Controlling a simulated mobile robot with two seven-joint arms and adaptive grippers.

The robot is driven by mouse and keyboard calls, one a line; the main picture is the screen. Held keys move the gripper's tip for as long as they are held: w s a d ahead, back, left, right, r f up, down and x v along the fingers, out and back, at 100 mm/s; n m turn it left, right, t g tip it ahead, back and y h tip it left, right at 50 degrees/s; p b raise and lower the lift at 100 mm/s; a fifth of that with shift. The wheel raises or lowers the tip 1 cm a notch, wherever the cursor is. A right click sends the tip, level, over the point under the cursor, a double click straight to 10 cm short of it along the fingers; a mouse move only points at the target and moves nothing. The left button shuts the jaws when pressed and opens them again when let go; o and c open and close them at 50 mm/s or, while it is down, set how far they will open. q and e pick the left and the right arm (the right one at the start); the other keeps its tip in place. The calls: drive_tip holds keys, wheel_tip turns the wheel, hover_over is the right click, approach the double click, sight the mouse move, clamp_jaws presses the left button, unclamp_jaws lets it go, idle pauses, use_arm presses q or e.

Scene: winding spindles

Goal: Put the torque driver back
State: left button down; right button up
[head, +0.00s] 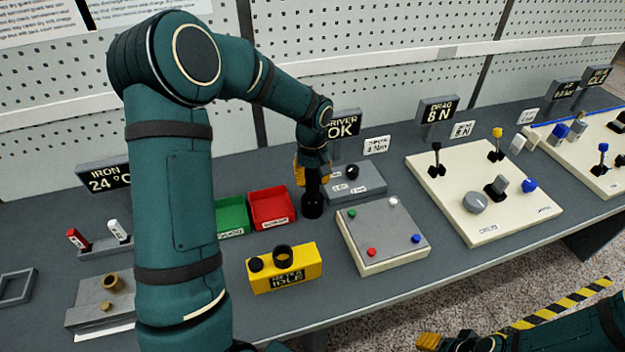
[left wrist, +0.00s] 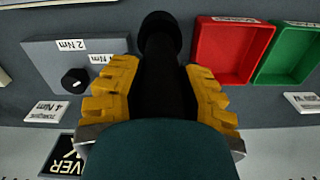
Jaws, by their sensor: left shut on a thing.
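The torque driver (head: 312,206) is black and roughly upright, low over the bench; I cannot tell whether its lower end touches the bench. My left gripper (head: 311,174) is shut on it, and the driver also shows between the yellow fingers in the left wrist view (left wrist: 160,60). Just right of it is a grey block (head: 365,184) with a black knob (head: 352,171) and torque labels; the block also shows in the left wrist view (left wrist: 58,58). Behind stands a display (head: 344,124) reading DRIVER OK. My right gripper (head: 430,341) is only partly visible at the bottom edge.
A red bin (head: 270,208) and a green bin (head: 232,217) sit left of the driver.

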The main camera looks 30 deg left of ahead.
use_arm(q)
drive_tip(key=shift+w+f, duration=0.1)
drive_tip(key=shift+f, duration=0.3)
drive_tip(key=shift+f, duration=0.1)
drive_tip(key=c, duration=0.7)
unclamp_jaws()
drive_tip(key=shift+r, duration=0.2)
wheel_tip(320, 180, up, 12)
drive_tip(key=shift+f+p, duration=0.1)
drive_tip(key=shift+p, duration=0.65)
